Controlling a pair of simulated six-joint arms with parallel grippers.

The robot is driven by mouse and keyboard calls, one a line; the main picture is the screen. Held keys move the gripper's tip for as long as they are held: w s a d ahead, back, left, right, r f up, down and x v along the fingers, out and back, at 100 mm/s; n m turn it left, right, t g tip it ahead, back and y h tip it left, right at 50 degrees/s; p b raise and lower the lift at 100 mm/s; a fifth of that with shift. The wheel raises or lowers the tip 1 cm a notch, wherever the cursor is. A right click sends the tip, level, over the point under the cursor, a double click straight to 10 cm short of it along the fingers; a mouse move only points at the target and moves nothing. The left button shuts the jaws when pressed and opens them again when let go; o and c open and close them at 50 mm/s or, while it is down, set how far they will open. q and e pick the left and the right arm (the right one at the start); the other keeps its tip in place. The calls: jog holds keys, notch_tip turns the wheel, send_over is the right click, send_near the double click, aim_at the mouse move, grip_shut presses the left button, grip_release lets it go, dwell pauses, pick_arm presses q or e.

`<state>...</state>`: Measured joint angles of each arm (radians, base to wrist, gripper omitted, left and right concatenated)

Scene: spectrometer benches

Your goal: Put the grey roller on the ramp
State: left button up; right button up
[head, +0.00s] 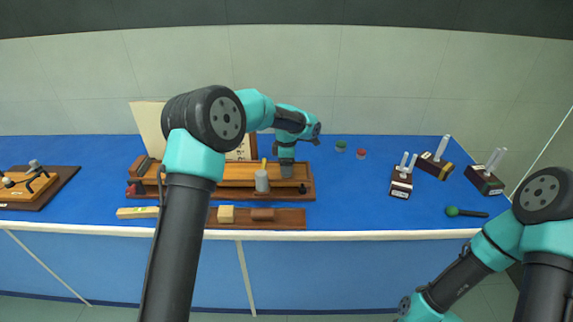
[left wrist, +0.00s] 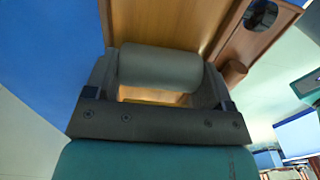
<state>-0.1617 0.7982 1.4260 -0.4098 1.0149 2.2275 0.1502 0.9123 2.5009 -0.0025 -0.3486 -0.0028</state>
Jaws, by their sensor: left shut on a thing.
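My left gripper (head: 287,172) is shut on the grey roller, at the right part of the long wooden ramp (head: 222,172). In the left wrist view the grey roller (left wrist: 160,67) lies crosswise between the two fingers, with the ramp's wood (left wrist: 165,22) behind it. I cannot tell whether the roller touches the ramp. A lighter grey cylinder (head: 262,181) stands upright just left of the gripper in the head view. My right arm is low at the right, and its gripper is out of view.
A lower wooden board in front holds a pale block (head: 226,214) and a brown block (head: 262,214). A yellowish bar (head: 137,212) lies at the left. Dark blocks with white tubes (head: 402,182) and a green-headed tool (head: 466,212) are at the right. Blue table between is clear.

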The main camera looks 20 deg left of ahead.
pick_arm(q)
jog(key=shift+f, duration=0.15)
jog(key=o, duration=0.9)
jog(key=shift+o, duration=0.2)
notch_tip(320, 180, up, 12)
jog(key=shift+r, duration=0.2)
